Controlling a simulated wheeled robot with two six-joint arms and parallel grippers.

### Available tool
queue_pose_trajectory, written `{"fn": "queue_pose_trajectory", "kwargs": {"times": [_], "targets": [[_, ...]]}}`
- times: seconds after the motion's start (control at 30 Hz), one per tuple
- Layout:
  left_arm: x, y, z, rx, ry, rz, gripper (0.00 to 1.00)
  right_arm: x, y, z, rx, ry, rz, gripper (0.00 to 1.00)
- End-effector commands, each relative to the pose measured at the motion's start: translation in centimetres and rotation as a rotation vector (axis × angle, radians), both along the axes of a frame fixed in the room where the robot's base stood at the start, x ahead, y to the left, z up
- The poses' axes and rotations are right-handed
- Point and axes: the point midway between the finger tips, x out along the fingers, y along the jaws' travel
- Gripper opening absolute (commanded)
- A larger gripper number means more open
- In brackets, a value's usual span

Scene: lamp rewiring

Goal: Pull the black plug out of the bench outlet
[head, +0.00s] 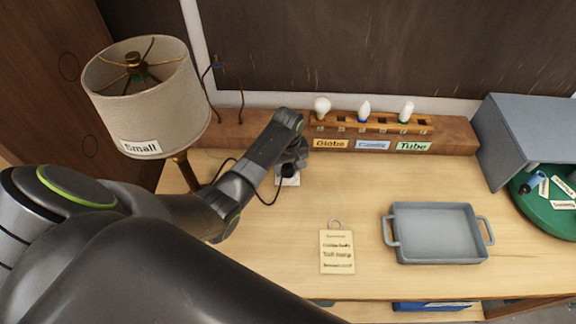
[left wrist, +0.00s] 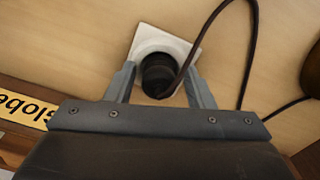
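The black plug (left wrist: 158,76) sits in the white square bench outlet (left wrist: 187,47), with its dark cord running up and to the right in the left wrist view. In the head view the plug (head: 289,171) shows partly below my left gripper, over the outlet plate (head: 291,182). My left gripper (left wrist: 160,74) is open, with one finger on each side of the plug. A small gap seems to show between the fingers and the plug. My right gripper is not in view.
A lamp with a shade labelled Small (head: 150,95) stands at the left. A wooden bulb rack (head: 385,122) is behind the outlet. A tag card (head: 337,252), a grey tray (head: 437,233) and a green turntable (head: 530,205) are to the right. Bare tabletop lies between.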

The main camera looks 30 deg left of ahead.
Motion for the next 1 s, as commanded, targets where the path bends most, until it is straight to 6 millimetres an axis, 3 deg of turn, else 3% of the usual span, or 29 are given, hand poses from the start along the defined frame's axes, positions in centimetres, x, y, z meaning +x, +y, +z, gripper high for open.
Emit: {"fn": "queue_pose_trajectory", "kwargs": {"times": [0.03, 0.3, 0.67, 1.0], "targets": [[0.0, 0.0, 0.0, 0.0, 0.0, 0.0, 0.41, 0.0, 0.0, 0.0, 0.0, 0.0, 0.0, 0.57], [0.0, 0.0, 0.0, 0.0, 0.0, 0.0, 0.09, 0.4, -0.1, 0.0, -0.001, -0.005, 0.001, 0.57], [0.1, 0.0, 0.4, 0.0, -0.001, 0.0, 0.09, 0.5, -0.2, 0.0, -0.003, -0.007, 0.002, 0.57], [0.1, 0.0, 1.9, 0.0, -0.001, 0.0, 0.09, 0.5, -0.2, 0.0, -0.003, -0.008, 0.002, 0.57]]}}
